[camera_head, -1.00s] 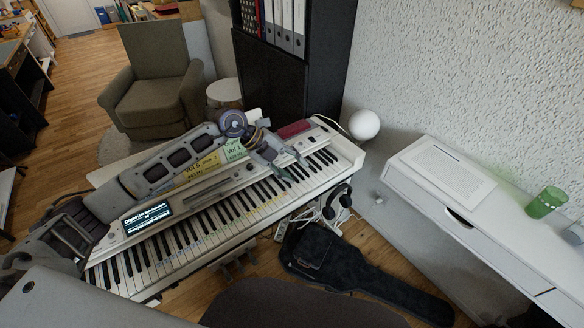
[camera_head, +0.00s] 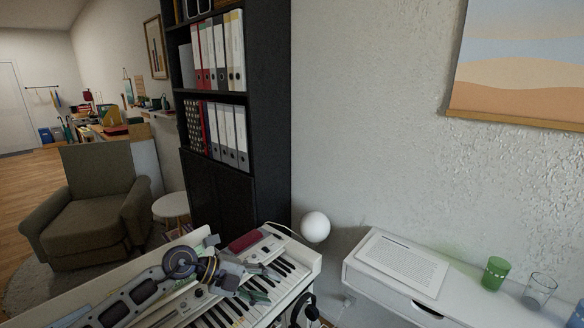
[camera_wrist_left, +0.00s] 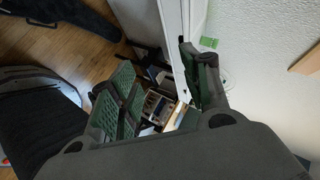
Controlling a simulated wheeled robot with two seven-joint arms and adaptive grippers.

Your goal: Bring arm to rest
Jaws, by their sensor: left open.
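My left arm comes in from the lower left in the head view and reaches over the digital piano (camera_head: 296,258). My left gripper (camera_head: 262,285) is above the right part of the keys, open. In the left wrist view its two fingers (camera_wrist_left: 160,92) stand wide apart with green pads and nothing between them. Whether it touches the keys cannot be told. My right gripper is not in view.
A red box (camera_head: 245,241) and a round white lamp (camera_head: 316,227) are at the piano's far right end. A white desk (camera_head: 365,282) at right holds a paper sheet (camera_head: 402,265), a green cup (camera_head: 495,273) and a glass (camera_head: 538,290). A black shelf (camera_head: 262,120) and armchair (camera_head: 88,200) stand behind.

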